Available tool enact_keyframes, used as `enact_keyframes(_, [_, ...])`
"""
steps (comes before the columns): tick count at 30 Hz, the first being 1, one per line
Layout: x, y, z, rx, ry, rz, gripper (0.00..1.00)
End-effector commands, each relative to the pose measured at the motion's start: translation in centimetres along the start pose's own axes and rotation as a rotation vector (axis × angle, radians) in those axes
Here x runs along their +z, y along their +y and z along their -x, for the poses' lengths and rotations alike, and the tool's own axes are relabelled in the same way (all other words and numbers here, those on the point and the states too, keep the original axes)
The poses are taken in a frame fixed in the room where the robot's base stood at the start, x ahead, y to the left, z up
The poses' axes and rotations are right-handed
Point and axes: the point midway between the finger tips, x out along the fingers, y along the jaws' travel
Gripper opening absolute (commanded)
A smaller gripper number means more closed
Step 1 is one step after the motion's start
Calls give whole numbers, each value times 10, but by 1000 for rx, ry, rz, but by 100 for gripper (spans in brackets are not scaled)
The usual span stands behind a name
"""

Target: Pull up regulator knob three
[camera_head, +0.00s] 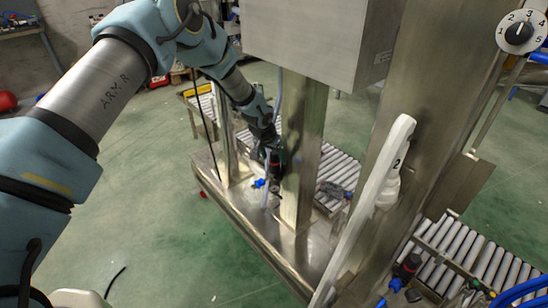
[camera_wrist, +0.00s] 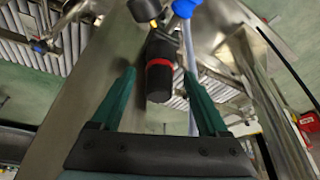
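A black regulator knob (camera_wrist: 160,75) with a red ring shows in the wrist view, between the two green fingers of my gripper (camera_wrist: 159,74). The fingers are apart, with a visible gap on each side of the knob. No number shows on this knob, so I cannot tell if it is number three. In the head view my gripper (camera_head: 273,158) is low beside the metal post, and the knob there is mostly hidden by it. Another black knob with a red ring (camera_head: 405,267) stands at the lower right, near the rollers.
A metal post (camera_head: 303,150) stands right beside my gripper. A blue fitting (camera_wrist: 184,8) and a round gauge (camera_wrist: 145,9) are close to the knob. A white lever marked 2 (camera_head: 370,200) and a numbered dial (camera_head: 519,34) are at the right. Roller conveyors (camera_head: 470,250) lie below.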

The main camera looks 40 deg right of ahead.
Motion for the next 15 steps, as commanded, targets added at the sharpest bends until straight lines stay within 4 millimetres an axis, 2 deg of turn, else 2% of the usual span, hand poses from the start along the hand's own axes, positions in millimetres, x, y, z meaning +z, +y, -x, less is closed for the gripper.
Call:
enact_keyframes(8, [-2, 0, 2, 1, 4, 0, 78])
enact_keyframes(11, [-3, 0, 8, 0, 6, -1, 78])
enact_keyframes(15, [-2, 0, 28, 0, 6, -1, 78])
